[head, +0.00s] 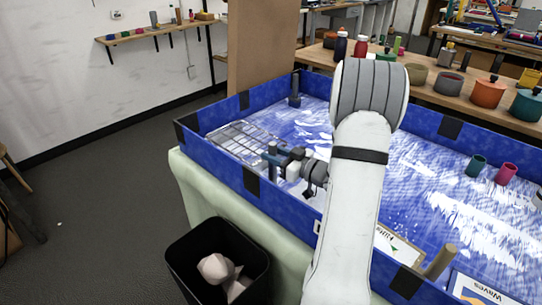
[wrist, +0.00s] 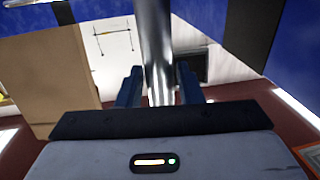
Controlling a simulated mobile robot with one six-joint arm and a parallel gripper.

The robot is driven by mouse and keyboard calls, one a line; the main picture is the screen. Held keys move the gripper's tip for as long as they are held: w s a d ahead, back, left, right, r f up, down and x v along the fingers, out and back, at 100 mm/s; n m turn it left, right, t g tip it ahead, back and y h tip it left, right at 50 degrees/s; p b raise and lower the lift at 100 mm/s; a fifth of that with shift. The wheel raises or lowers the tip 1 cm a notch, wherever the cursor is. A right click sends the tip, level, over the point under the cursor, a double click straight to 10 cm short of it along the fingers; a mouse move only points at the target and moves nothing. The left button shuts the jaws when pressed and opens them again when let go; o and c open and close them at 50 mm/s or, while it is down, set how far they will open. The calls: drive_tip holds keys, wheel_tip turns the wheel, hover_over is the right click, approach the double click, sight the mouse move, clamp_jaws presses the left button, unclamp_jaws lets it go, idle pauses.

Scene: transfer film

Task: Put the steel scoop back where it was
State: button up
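My gripper (head: 270,160) is low over the left end of the blue-walled tray, beside the wire rack (head: 238,137). In the wrist view, its two blue fingers (wrist: 158,86) stand on either side of a shiny steel rod, which looks like the handle of the steel scoop (wrist: 154,35), and appear closed on it. In the head view the scoop shows as a small upright grey piece (head: 272,148) at the fingers. Its lower end is hard to make out, and I cannot tell whether it touches the rack.
The blue tray wall (head: 215,165) runs along the near side. A dark post (head: 295,88) stands in the back corner. Green and magenta cups (head: 506,174) stand at the right. A black bin (head: 218,270) is below in front. A brown panel (head: 262,45) rises behind.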

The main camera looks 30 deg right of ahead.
drive_tip(key=shift+o, duration=1.3)
drive_tip(key=shift+r, duration=0.1)
drive_tip(key=shift+s+d, duration=0.15)
drive_tip(key=shift+s, duration=0.05)
drive_tip(key=v, duration=1.1)
drive_tip(key=shift+s, duration=0.25)
drive_tip(key=shift+w+d+r, duration=0.1)
